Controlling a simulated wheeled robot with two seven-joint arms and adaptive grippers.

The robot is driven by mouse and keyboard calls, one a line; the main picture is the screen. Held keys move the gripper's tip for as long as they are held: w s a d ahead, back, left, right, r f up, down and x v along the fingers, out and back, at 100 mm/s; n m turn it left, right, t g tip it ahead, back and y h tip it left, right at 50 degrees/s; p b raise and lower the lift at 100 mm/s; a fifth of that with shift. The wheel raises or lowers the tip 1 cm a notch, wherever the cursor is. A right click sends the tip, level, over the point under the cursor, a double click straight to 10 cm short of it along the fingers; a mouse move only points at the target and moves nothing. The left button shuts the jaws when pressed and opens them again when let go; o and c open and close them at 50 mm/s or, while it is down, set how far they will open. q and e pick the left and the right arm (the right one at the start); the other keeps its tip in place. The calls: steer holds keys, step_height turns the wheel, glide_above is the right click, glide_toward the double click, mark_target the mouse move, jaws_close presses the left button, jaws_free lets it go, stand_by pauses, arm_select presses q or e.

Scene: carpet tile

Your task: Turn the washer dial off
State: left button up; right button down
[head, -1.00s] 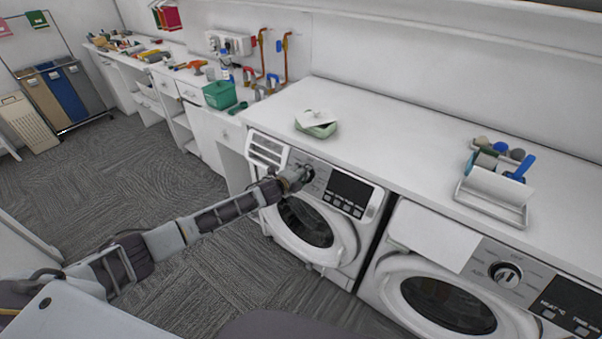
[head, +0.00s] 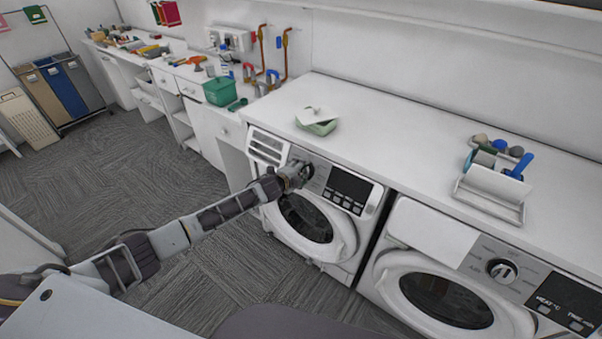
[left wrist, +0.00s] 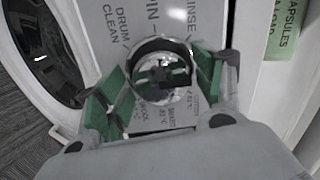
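The washer (head: 318,237) is the left of two white front-loading machines under the counter. My left gripper (head: 299,174) is at its control panel and mostly hides the dial in the head view. In the left wrist view the round chrome dial (left wrist: 163,72) sits between the green-padded fingers of my left gripper (left wrist: 163,85). The pads lie against both sides of its rim, so the gripper looks shut on it. Printed words such as SPIN, RINSE and DRUM CLEAN surround the dial. Its pointer setting is unclear. My right gripper is out of view.
The right machine (head: 385,279) has its own dial (head: 502,270) and a display marked HEAT and TIME. Carpet floor (head: 150,180) is clear at the left.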

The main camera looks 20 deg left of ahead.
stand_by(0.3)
arm_select(q)
steer(key=shift+s, duration=0.1)
steer(key=shift+s+a+r, duration=0.2)
steer(key=shift+s+r, duration=0.1)
steer(key=shift+s, duration=0.2)
steer(key=v, duration=1)
steer(key=shift+s+r, duration=0.15)
steer(key=shift+s, duration=0.1)
stand_by(0.4)
steer(key=shift+d+n, duration=0.1)
steer(key=shift+n, duration=0.2)
